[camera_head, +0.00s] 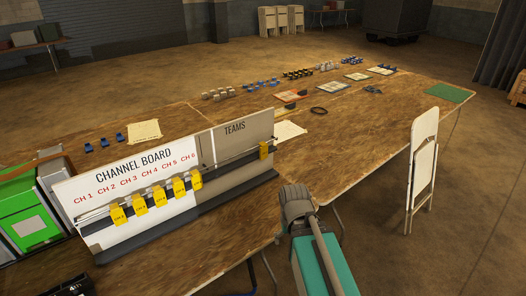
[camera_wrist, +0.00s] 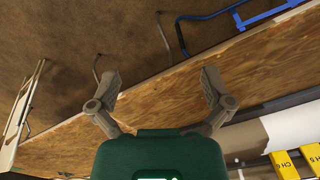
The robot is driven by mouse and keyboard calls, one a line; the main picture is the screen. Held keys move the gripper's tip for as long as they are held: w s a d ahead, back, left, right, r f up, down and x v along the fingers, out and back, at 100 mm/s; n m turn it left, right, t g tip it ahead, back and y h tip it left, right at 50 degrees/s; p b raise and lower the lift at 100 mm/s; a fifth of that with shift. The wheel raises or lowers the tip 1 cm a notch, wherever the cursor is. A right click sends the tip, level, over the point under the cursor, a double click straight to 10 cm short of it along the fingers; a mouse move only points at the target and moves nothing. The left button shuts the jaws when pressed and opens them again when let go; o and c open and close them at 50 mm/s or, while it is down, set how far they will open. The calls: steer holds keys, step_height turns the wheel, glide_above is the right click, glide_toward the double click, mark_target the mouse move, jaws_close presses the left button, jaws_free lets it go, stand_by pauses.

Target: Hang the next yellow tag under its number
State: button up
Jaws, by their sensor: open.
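The channel board (camera_head: 100,217) stands on the table at the left, with red labels CH 1 to CH 6 on its white panel. Several yellow tags (camera_head: 159,197) hang in a row from its rail below these labels. A single yellow tag (camera_head: 263,150) hangs at the far right end of the rail, under the TEAMS panel (camera_head: 238,139). My arm shows at the lower middle, right of the board and apart from it. In the wrist view my gripper (camera_wrist: 160,78) is open with nothing between its fingers. Two yellow tags (camera_wrist: 284,165) show at that view's lower right.
The wooden table (camera_head: 352,126) holds papers, a dark ring (camera_head: 319,111) and rows of small items farther back. A white folding chair (camera_head: 422,160) stands at the right edge. A green bin (camera_head: 30,217) is left of the board. The tabletop right of the board is mostly clear.

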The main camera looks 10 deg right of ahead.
steer(key=shift+c, duration=1.1)
steer(key=w+a+f+n+t+y+b, duration=0.1)
steer(key=w+a+n+t+y+b, duration=0.2)
steer(key=w, duration=0.7)
steer(key=w+a+f+n+t+y+b, duration=0.1)
steer(key=w+n+t+y+b, duration=0.25)
steer(key=w, duration=0.65)
steer(key=w+d+r+t+y+b, duration=0.1)
steer(key=w+d+r+t+b, duration=0.1)
steer(key=w+d+t+b, duration=0.2)
steer(key=w+d+r+t+y+b, duration=0.1)
steer(key=w+d+r+t+b, duration=0.1)
steer(key=w, duration=0.9)
steer(key=d+t+b, duration=0.1)
steer(key=d+t, duration=0.1)
steer(key=d, duration=0.1)
steer(key=shift+w+d+r+b, duration=0.15)
steer(key=shift+w+r+b, duration=0.15)
steer(key=shift+b, duration=0.1)
steer(key=shift+w+m, duration=0.1)
steer(key=shift+m, duration=0.15)
